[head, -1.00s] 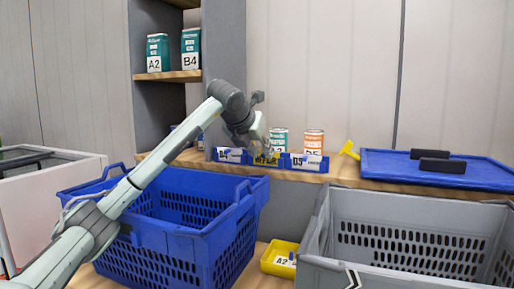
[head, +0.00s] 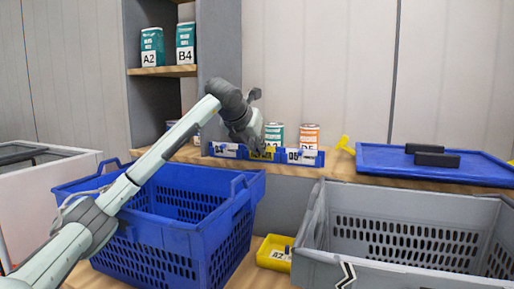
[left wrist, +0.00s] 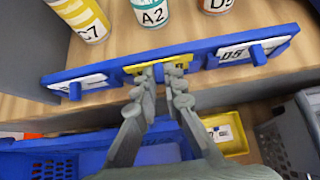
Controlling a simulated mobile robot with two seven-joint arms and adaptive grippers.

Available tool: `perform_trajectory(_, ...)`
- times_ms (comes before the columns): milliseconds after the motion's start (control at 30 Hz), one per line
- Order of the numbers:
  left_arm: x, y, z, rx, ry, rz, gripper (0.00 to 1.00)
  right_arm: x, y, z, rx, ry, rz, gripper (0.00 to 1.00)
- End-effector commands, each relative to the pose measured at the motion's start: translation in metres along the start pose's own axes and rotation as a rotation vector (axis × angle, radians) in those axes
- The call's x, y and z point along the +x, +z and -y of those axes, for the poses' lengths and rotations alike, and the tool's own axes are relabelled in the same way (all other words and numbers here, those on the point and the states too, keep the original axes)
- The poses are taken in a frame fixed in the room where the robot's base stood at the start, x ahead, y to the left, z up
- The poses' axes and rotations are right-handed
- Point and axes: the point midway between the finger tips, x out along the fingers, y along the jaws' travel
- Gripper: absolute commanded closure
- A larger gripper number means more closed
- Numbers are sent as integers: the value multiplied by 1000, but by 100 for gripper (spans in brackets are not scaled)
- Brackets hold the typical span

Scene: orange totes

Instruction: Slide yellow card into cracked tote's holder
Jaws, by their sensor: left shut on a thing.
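A yellow card (left wrist: 150,68) sits in the middle slot of a blue card rail (left wrist: 190,50), between white cards. In the left wrist view, my left gripper (left wrist: 160,74) is shut on the card's front. In the head view, the gripper (head: 261,147) reaches the rail (head: 308,157) on the wooden shelf, and the yellow card (head: 263,155) shows just below the fingers. A grey tote (head: 410,205) stands at the lower right with a jagged black-and-white mark on its near side. A blue tote (head: 150,250) stands at the lower left. I cannot make out a card holder on either tote.
Cans (head: 309,137) stand behind the rail. A blue lid (head: 380,160) with dark handles lies on the shelf at right, beside a small yellow item (head: 345,144). A small yellow bin (head: 266,250) sits between the totes. A white box (head: 75,165) stands at far left.

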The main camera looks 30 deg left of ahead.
Motion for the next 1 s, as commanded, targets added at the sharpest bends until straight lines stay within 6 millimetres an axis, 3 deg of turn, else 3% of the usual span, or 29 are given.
perform_trajectory(1000, -36, 36, 0, 0, 0, 1, 100, -32, -10, -6, 4, 0, -1, 0)
